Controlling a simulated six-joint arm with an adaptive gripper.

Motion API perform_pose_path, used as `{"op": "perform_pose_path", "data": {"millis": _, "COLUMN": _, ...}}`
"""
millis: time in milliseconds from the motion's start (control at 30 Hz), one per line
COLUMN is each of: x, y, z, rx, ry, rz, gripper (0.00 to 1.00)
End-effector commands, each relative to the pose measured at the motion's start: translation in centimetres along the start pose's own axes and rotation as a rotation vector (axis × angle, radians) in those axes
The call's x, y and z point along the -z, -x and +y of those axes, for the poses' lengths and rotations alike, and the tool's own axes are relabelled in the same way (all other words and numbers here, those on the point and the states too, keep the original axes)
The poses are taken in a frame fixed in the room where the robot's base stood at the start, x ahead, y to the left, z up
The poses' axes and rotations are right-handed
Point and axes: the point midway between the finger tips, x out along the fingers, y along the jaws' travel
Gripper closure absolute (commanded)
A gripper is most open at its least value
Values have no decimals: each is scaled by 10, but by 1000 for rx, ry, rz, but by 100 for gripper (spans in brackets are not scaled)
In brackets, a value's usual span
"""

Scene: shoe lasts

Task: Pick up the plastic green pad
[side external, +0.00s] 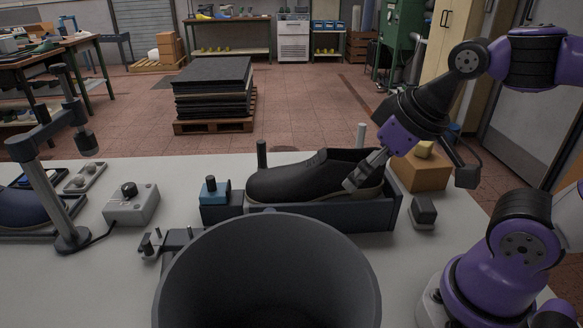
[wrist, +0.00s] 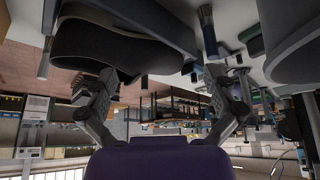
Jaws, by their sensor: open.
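I cannot make out a plastic green pad in either view. My gripper (side external: 362,178) is at the heel end of a black shoe (side external: 305,178), overlapping it in the side view; whether it touches is unclear. In the wrist view my gripper (wrist: 160,75) has its two fingers well apart, with nothing held between them. The shoe also shows there, at the upper left (wrist: 105,48).
The shoe sits in a dark tray (side external: 335,218) with a blue block (side external: 214,190) at its left end. A large grey bin (side external: 270,270) stands in front.

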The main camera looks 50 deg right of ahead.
Motion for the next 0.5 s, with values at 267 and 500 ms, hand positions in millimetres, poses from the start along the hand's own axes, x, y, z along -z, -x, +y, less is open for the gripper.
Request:
{"op": "perform_pose_path", "data": {"millis": 267, "x": 10, "y": -1, "z": -7, "rx": 19, "ry": 45, "rz": -9, "gripper": 0}}
{"op": "perform_pose_path", "data": {"millis": 500, "x": 76, "y": -26, "z": -70, "rx": 162, "ry": 371, "rz": -55, "gripper": 0}}
